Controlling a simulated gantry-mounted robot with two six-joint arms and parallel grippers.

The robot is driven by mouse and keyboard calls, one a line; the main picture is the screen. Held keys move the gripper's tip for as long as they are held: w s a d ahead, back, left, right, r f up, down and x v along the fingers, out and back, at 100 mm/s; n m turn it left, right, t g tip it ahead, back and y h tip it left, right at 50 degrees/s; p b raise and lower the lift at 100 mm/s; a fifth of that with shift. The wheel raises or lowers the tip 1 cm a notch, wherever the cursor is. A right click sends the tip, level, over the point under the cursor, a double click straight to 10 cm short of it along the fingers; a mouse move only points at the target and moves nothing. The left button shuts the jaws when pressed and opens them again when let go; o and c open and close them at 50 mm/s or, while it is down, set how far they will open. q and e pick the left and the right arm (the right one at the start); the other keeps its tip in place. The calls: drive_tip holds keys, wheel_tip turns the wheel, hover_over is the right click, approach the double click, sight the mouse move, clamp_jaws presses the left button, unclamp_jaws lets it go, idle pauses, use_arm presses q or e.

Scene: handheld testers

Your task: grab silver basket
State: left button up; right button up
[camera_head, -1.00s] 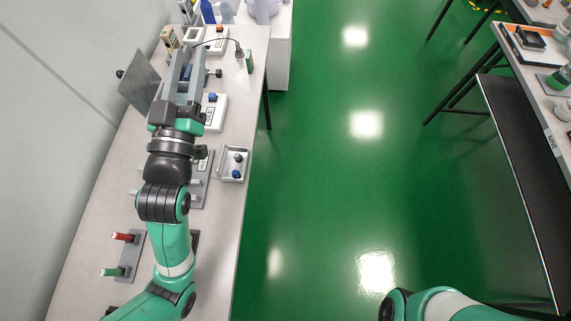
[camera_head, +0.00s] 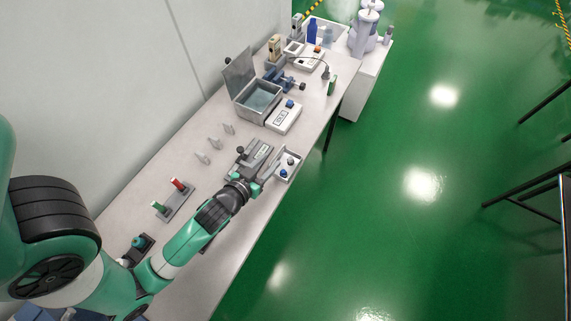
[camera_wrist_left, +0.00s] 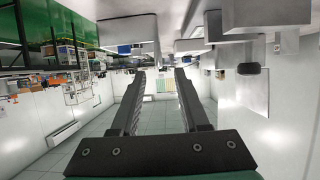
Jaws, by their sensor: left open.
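A silver open-topped box (camera_head: 259,112) with a raised lid stands on the bench in the head view. A small silver tray (camera_head: 291,177) with small dark and blue items in it sits nearer, at the bench's right edge. I cannot tell which of the two is the silver basket. My left gripper (camera_head: 257,162) is low near the small tray, on its left; its fingertips are hard to make out there. In the left wrist view my left gripper (camera_wrist_left: 157,74) is open with nothing between its fingers. My right gripper is not in view.
A white meter (camera_head: 284,117) stands beside the silver box. A rack with red and green handles (camera_head: 177,203) and several small grey pegs (camera_head: 215,143) are on the left of the bench.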

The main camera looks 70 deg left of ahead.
sight(277, 154)
use_arm(q)
drive_tip(key=b+x, duration=0.1)
drive_tip(key=x, duration=0.4)
drive_tip(key=shift+w+a+f+b, duration=0.1)
drive_tip(key=shift+w+a+b, duration=0.1)
drive_tip(key=shift+w+b, duration=0.15)
drive_tip(key=shift+s, duration=0.1)
clamp_jaws()
